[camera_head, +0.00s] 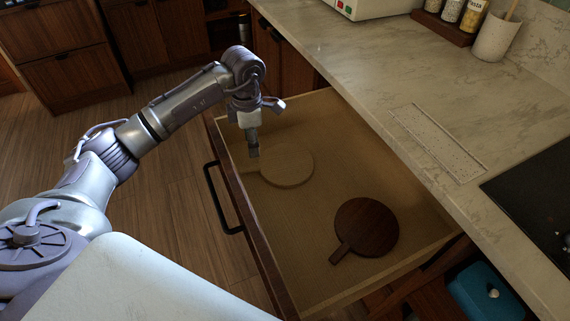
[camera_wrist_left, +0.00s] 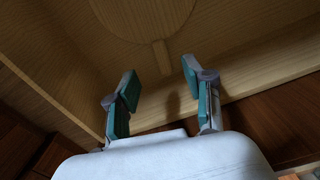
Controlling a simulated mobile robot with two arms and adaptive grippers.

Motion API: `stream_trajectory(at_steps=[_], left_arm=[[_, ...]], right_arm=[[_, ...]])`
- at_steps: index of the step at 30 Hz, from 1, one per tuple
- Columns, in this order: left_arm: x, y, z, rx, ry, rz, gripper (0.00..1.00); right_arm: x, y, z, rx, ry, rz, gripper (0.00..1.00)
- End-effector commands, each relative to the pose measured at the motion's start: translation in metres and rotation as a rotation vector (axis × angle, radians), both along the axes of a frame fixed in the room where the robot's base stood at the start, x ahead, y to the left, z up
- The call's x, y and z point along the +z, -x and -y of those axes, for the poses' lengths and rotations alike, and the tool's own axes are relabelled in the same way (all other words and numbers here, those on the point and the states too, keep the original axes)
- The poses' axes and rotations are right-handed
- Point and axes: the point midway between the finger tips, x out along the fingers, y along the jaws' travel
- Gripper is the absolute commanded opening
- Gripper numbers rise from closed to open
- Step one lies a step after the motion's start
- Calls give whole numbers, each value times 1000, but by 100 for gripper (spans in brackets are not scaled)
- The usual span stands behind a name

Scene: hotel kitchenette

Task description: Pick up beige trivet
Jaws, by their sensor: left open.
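The beige trivet (camera_head: 288,165) is a round wooden disc with a short handle, lying flat on the floor of the open drawer (camera_head: 330,290), toward its far left part. In the left wrist view the beige trivet (camera_wrist_left: 143,15) shows at the top, its handle pointing down toward the gap between the fingers. My left gripper (camera_head: 253,152) hangs over the drawer beside the handle end. In the left wrist view the left gripper (camera_wrist_left: 160,82) has its fingers apart, with nothing between them. My right gripper is not in view.
A dark brown round trivet (camera_head: 367,227) with a handle lies nearer in the same drawer. The drawer walls surround both. The marble counter (camera_head: 400,100) runs along the right, with jars (camera_head: 472,14) and a utensil crock (camera_head: 494,38) at the back. A blue box (camera_head: 484,292) sits lower right.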

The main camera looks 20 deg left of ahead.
Motion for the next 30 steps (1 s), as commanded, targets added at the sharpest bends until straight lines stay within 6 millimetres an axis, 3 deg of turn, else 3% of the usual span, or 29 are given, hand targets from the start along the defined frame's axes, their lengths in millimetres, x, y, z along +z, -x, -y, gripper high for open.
stream_trajectory(at_steps=[4, 14, 21, 30], left_arm=[[-26, 0, 0, 1, 1, -2, 52], [-49, 1, 0, 0, 2, -2, 52], [-85, 1, 1, 1, 2, -2, 52], [-92, 0, 0, 0, 0, 3, 49]], right_arm=[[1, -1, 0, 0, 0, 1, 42], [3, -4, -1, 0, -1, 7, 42], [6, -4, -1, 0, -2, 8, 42], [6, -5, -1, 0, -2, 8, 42]])
